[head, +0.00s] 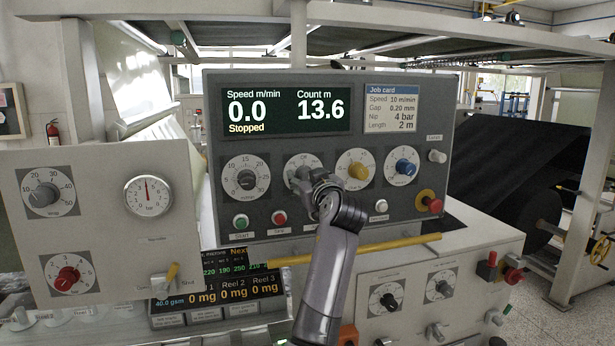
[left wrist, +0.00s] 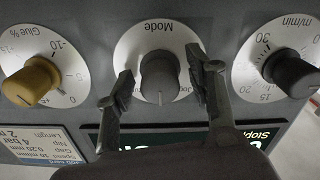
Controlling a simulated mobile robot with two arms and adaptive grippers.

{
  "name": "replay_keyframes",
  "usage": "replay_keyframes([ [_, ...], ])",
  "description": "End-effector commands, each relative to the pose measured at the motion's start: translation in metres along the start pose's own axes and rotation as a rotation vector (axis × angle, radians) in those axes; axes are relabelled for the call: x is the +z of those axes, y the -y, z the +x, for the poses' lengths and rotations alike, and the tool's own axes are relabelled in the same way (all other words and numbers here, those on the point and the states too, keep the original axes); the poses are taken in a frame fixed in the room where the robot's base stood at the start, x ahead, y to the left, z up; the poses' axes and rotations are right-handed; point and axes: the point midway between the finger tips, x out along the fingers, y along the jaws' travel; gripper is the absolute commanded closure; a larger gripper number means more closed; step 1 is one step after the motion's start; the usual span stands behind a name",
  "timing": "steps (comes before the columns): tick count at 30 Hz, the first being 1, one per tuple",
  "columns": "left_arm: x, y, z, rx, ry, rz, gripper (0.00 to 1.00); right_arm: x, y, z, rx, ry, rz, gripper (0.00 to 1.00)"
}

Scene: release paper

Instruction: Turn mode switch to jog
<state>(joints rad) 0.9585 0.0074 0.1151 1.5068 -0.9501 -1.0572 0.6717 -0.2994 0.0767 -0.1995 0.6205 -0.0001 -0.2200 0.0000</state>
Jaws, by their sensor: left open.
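The mode switch is a dark grey knob on a white round dial (head: 291,163) in the panel's row of dials. In the left wrist view, upside down, the knob (left wrist: 159,78) and the word Mode show clearly. The knob's light mark appears to point toward the picture's bottom. A partly covered label starting with "Jo" sits below right of it. My left gripper (head: 311,184) is in front of this dial and hides part of it in the head view. Its fingers (left wrist: 158,84) are open, one on each side of the knob, with small gaps. My right gripper is not in view.
A speed dial (head: 246,179) and a yellow glue knob (head: 357,170) flank the mode dial. Below are a green button (head: 240,221) and a red button (head: 279,217). A red stop button (head: 432,203) is at right. The display (head: 285,110) reads Stopped. A yellow bar (head: 400,245) runs below.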

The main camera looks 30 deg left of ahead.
Motion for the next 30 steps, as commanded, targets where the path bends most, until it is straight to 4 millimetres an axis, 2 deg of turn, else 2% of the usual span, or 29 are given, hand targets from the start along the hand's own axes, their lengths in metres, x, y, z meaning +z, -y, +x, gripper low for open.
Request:
replay_keyframes([
  [2, 0.0000, 0.0000, -0.0002, 0.000, 0.000, 0.000, 0.51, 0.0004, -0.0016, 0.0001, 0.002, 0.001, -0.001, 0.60],
  [23, -0.0001, -0.0002, -0.0006, 0.000, 0.000, 0.001, 0.98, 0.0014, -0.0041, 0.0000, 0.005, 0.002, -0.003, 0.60],
  [30, 0.0018, 0.0001, -0.0006, 0.000, 0.000, -0.018, 0.99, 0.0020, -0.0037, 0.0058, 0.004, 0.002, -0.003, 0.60],
])
